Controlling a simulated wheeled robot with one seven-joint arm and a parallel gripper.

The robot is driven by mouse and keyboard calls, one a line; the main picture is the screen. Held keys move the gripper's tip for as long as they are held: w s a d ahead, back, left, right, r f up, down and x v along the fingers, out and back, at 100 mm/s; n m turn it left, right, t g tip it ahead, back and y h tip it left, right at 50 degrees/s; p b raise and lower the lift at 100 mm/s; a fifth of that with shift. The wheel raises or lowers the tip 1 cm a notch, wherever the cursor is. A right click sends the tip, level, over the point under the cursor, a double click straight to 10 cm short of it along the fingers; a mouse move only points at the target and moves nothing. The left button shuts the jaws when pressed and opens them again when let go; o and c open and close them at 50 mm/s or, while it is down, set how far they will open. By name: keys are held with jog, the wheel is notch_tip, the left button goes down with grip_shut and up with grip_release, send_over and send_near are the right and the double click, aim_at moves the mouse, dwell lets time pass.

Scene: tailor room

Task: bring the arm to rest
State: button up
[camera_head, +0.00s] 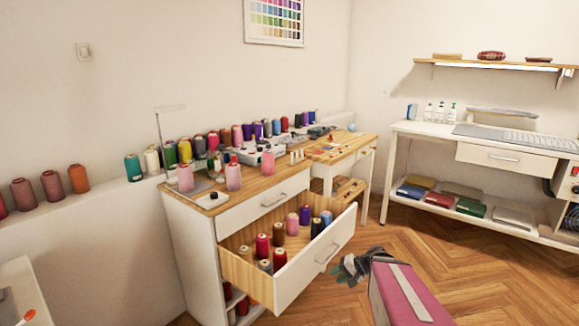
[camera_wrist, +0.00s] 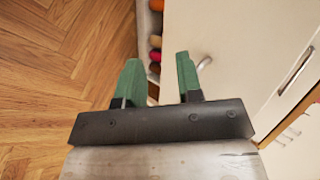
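My gripper (camera_head: 350,268) shows at the lower middle of the head view, beside the front of the open drawer (camera_head: 318,262) and over the wooden floor. My pink arm link (camera_head: 405,295) runs behind it to the bottom right. In the wrist view, the two green fingers of my gripper (camera_wrist: 158,75) stand apart with nothing held between them. Beyond them are a white cabinet front (camera_wrist: 225,45) and several thread spools (camera_wrist: 155,42). From these views I cannot tell the exact gap between my gripper and the drawer.
The drawer holds several spools and juts from the white cabinet (camera_head: 190,240). A wooden-topped table (camera_head: 343,150) stands behind it. A white desk (camera_head: 420,130) with a lower shelf is at the right. The parquet floor (camera_head: 430,240) between them is clear.

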jog(key=s+n+g+h, duration=0.1)
jog(key=h, duration=0.2)
jog(key=s+r+n+g+h, duration=0.1)
jog(key=s+h, duration=0.1)
jog(key=h, duration=0.1)
jog(key=s+r+n+g+h, duration=0.1)
jog(key=s+h, duration=0.1)
jog(key=h, duration=0.1)
jog(key=shift+s+n, duration=0.1)
jog(key=shift+n, duration=0.2)
jog(key=shift+a+f, duration=0.1)
dwell(0.6)
